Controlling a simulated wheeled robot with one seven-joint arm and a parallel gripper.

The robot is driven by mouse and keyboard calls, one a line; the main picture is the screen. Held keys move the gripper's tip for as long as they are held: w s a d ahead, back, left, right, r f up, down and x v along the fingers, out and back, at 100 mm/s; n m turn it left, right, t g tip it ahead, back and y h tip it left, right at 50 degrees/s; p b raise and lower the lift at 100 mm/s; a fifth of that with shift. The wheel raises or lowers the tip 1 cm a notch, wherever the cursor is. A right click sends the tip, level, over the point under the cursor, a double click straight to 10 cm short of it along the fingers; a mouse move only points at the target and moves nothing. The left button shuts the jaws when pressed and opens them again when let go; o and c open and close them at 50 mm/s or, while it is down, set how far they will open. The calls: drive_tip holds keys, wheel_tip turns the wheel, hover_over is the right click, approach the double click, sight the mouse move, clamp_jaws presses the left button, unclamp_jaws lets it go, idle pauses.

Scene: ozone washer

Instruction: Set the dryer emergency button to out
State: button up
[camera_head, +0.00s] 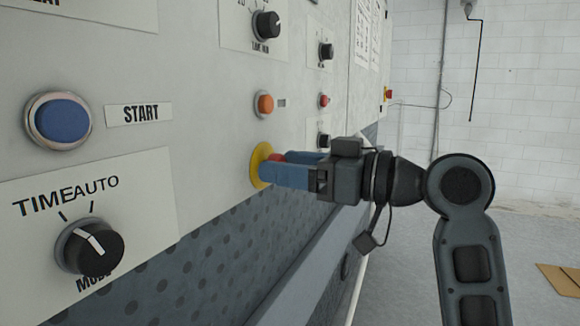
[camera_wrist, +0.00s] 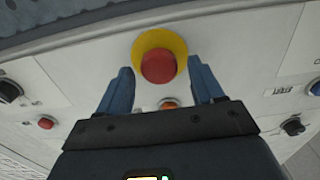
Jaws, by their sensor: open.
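The emergency button is a red mushroom button on a yellow round base on the panel. In the head view the yellow base (camera_head: 259,165) shows at the left of my fingertips, and the red cap (camera_head: 277,157) is mostly hidden by my blue fingers. In the wrist view the red cap (camera_wrist: 158,66) sits between and slightly beyond my fingertips, in front of the yellow base (camera_wrist: 160,42). My gripper (camera_head: 270,170) is open, with one finger on each side of the cap; it also shows in the wrist view (camera_wrist: 163,82). I cannot tell whether the fingers touch the cap.
The panel carries a blue START button (camera_head: 60,120), a MODE knob (camera_head: 90,245), an orange button (camera_head: 264,104), a small red button (camera_head: 323,100) and black knobs (camera_head: 266,25). A perforated grey surface lies below. Open floor (camera_head: 410,270) is at the right.

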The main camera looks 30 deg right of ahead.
drive_tip(key=b+v, duration=0.1)
drive_tip(key=v, duration=0.6)
drive_tip(key=shift+s+d, duration=0.2)
drive_tip(key=s+a+f+m+t+h, duration=0.1)
drive_tip(key=s+f+m+h, duration=0.25)
drive_tip(key=f, duration=0.55)
drive_tip(key=s+f+m+h, duration=0.2)
drive_tip(key=f+m+h, duration=0.15)
drive_tip(key=f, duration=0.45)
drive_tip(key=s+a+f+m+t+h, duration=0.1)
drive_tip(key=s+f+m+h, duration=0.2)
drive_tip(key=f, duration=0.6)
drive_tip(key=s+a+f+n+g, duration=0.1)
drive_tip(key=s+f, duration=0.1)
drive_tip(key=s, duration=1)
drive_tip(key=s+a+f+n, duration=0.1)
drive_tip(key=s+f, duration=0.2)
drive_tip(key=s, duration=1)
drive_tip(key=shift+s+a+n+g+h, duration=0.3)
drive_tip(key=shift+a+n+g, duration=0.1)
